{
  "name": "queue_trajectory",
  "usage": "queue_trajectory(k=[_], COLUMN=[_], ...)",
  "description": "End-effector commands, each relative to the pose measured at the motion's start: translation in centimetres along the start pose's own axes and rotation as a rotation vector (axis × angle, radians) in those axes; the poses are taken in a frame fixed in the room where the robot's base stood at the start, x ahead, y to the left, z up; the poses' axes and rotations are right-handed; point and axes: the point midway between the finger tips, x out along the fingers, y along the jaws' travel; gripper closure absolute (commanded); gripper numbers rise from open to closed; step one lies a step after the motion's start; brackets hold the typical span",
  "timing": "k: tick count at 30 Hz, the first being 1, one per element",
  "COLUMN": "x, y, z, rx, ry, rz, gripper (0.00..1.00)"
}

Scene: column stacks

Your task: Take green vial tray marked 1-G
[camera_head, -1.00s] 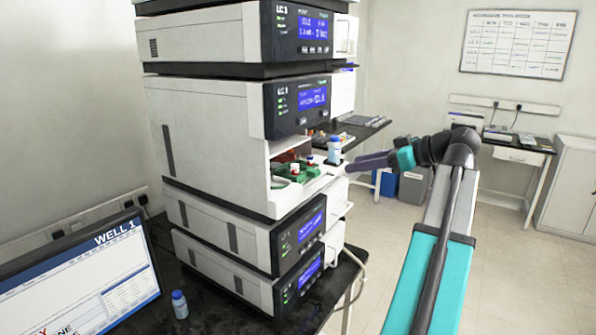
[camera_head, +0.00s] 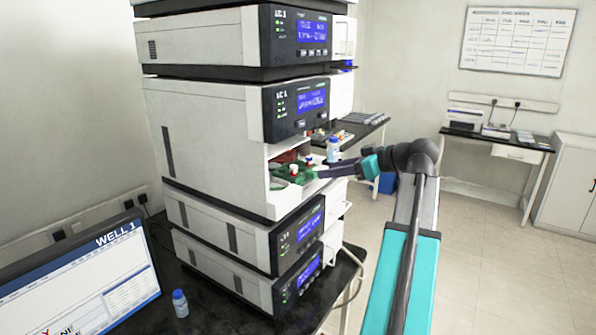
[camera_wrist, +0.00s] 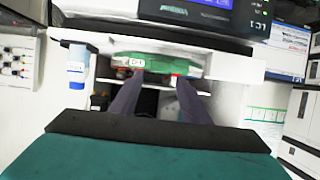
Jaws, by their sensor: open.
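The green vial tray (camera_head: 304,177) sits in the open bay of the instrument stack in the head view, with red- and white-capped vials in it. In the wrist view the tray (camera_wrist: 170,61) lies straight ahead, its front face showing a small white label too blurred to read surely. My gripper (camera_head: 321,173) is at the bay's mouth, close to the tray's front. In the wrist view my gripper (camera_wrist: 160,78) is open, its two dark fingers apart and pointing at the tray. I cannot tell whether the fingertips touch it.
A blue-capped bottle (camera_head: 333,150) stands beside the bay opening and shows left of my fingers in the wrist view (camera_wrist: 78,66). Instrument modules (camera_head: 296,110) stand above and below the bay. A monitor (camera_head: 80,275) and small bottle (camera_head: 180,303) are at lower left. Floor at right is clear.

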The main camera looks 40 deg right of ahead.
Motion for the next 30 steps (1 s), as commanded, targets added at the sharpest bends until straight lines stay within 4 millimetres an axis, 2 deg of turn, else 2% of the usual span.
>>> queue_trajectory(k=[14,30], x=[0.5,5.2], y=[0.1,0.3], z=[0.0,0.1], rx=[0.001,0.001], ry=[0.000,0.000], rz=[0.001,0.002], gripper=[0.58,0.58])
